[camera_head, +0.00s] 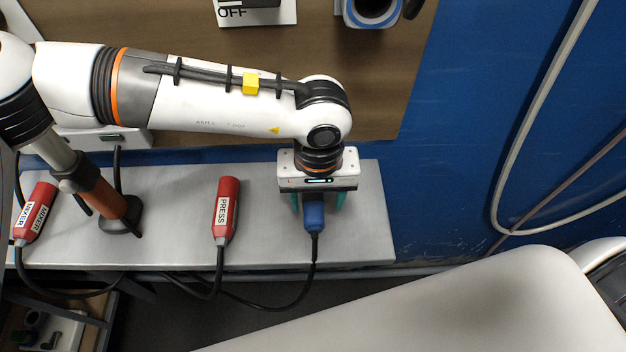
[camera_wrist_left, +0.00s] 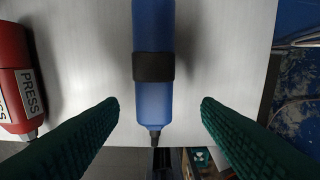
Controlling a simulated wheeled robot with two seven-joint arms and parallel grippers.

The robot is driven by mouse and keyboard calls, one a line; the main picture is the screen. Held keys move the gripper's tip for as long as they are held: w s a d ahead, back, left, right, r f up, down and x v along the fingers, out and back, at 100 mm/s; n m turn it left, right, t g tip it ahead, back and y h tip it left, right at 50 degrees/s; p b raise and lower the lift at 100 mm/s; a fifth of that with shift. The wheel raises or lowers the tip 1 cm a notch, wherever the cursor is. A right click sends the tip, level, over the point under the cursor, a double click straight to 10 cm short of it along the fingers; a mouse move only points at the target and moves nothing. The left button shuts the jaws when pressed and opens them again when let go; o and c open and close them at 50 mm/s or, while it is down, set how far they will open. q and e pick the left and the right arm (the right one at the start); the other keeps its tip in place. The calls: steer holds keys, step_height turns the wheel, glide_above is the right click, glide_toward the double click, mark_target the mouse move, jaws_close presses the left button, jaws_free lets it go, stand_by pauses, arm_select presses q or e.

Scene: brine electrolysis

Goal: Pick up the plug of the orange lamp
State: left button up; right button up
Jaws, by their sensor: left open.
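A blue plug (camera_head: 314,214) with a black band lies on the grey metal bench, its black cable leaving from the near end. It also shows in the left wrist view (camera_wrist_left: 152,100), running up the middle of the picture. My left gripper (camera_head: 318,202) is above it, with one green finger on each side. The fingers are open, with a visible gap to the plug on both sides in the left wrist view. No label shows on the blue plug. An orange-brown cylinder (camera_head: 104,198) joins a black round foot on the bench; I cannot tell whether it is the lamp.
A red plug marked PRESS (camera_head: 226,208) lies left of the blue one, and a red plug marked MIXER (camera_head: 36,212) lies at the far left. Cables hang over the front edge of the bench (camera_head: 370,220). A brown board (camera_head: 385,95) stands behind, against a blue wall.

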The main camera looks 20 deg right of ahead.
mark_target(314, 210)
arm_select(q)
steer(key=f, duration=0.1)
steer(key=f+p, duration=0.1)
steer(key=f, duration=0.1)
steer(key=shift+a+f, duration=0.3)
steer(key=shift+a, duration=0.05)
steer(key=shift+f, duration=0.4)
steer(key=shift+c, duration=0.4)
steer(key=c, duration=0.9)
steer(key=shift+c, duration=0.7)
